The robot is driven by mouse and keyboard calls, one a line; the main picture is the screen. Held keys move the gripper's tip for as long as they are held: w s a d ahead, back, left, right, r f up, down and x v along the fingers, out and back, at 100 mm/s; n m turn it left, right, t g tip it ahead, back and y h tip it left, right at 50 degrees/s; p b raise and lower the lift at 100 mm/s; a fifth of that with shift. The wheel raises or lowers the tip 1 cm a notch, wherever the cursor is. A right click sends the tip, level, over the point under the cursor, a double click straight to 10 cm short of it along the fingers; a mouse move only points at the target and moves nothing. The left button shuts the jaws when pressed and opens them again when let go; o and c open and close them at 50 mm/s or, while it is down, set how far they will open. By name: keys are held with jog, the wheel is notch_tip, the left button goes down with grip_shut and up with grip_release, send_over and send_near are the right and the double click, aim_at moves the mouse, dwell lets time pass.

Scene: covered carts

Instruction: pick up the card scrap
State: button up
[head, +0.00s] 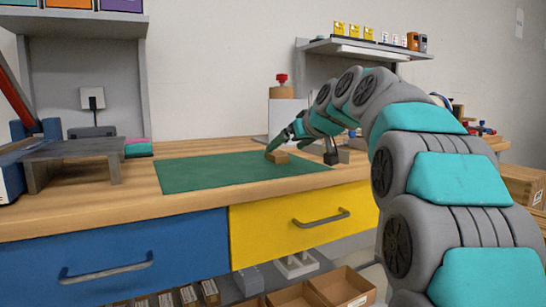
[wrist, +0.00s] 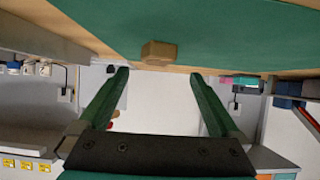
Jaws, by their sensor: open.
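The card scrap (head: 277,157) looks like a small tan, blocky piece. In the head view it lies at the far edge of the green mat (head: 215,174) on the workbench. In the wrist view, which is upside down, the card scrap (wrist: 158,52) sits at the mat's edge, just beyond and between the two fingertips. My gripper (wrist: 160,74) is open with nothing between its green fingers. In the head view my gripper (head: 274,146) reaches down close above and behind the scrap. Whether a finger touches it I cannot tell.
A grey stand (head: 70,153) is on the left of the bench. A white box (head: 287,115) with a red knob stands behind my gripper. A small dark block (head: 331,157) is to its right. A shelf (head: 365,49) hangs above. The mat is otherwise clear.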

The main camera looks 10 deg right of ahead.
aim_at(278, 153)
jog(key=shift+d+x, duration=0.15)
jog(key=shift+x, duration=1.55)
jog(key=shift+d+x, duration=0.15)
jog(key=shift+x, duration=1.55)
jog(key=shift+w+r, duration=0.1)
jog(key=shift+c, duration=0.3)
jog(key=c, duration=1.3)
jog(key=shift+r, duration=0.1)
